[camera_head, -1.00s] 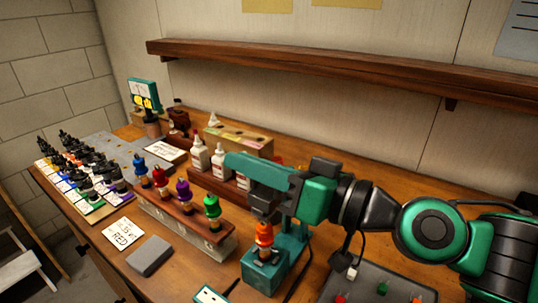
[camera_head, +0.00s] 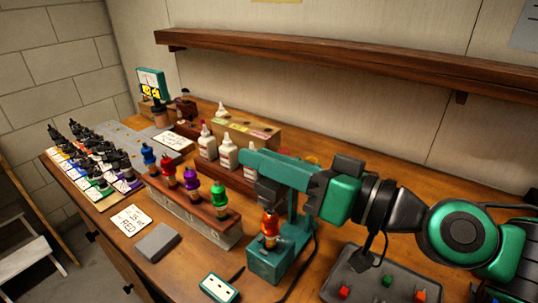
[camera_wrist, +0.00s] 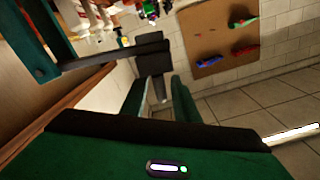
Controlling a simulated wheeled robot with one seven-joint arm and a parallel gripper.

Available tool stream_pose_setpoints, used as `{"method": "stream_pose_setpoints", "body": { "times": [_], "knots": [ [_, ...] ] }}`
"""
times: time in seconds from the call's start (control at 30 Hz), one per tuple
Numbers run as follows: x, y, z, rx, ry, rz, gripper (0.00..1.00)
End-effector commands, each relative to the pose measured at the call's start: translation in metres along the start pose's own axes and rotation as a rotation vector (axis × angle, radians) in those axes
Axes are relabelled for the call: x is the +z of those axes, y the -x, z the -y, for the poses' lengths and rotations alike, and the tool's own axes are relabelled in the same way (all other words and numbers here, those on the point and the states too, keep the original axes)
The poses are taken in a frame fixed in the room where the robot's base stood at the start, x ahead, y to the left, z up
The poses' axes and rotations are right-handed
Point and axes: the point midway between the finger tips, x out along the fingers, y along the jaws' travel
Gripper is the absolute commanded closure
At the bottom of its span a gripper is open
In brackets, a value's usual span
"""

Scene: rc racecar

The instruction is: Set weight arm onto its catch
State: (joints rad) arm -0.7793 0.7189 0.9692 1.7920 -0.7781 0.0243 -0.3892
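A teal press-like stand (camera_head: 268,262) is on the bench in the head view. A small orange-red bottle (camera_head: 270,226) stands on its base. The teal weight arm (camera_head: 268,163) reaches out over the bottle, with a dark block (camera_head: 270,191) below it, close above or touching the bottle top. My gripper (camera_head: 314,187) is at the right of the stand, its dark parts beside the weight arm. The catch cannot be made out.
A rack with several coloured bottles (camera_head: 196,220) stands left of the stand. White bottles (camera_head: 228,153) are behind it. A dark tray (camera_head: 380,285) with small coloured parts is at front right, under my arm. A grey block (camera_head: 156,242) lies at front left. A wooden shelf (camera_head: 340,62) runs above.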

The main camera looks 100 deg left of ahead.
Motion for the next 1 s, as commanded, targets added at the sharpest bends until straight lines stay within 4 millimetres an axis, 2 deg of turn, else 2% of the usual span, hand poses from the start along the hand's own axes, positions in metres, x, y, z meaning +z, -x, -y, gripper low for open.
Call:
{"method": "stream_pose_setpoints", "body": {
  "times": [0.3,0.5,0.67,1.0],
  "knots": [
    [0.0,0.061,-0.002,0.003,-0.001,0.001,0.72],
    [0.0,0.085,-0.002,0.001,-0.001,0.001,0.72],
    [0.0,0.091,-0.001,0.0,0.0,0.002,0.72],
    [0.0,0.091,-0.001,-0.001,-0.001,0.002,0.72]
  ]
}}
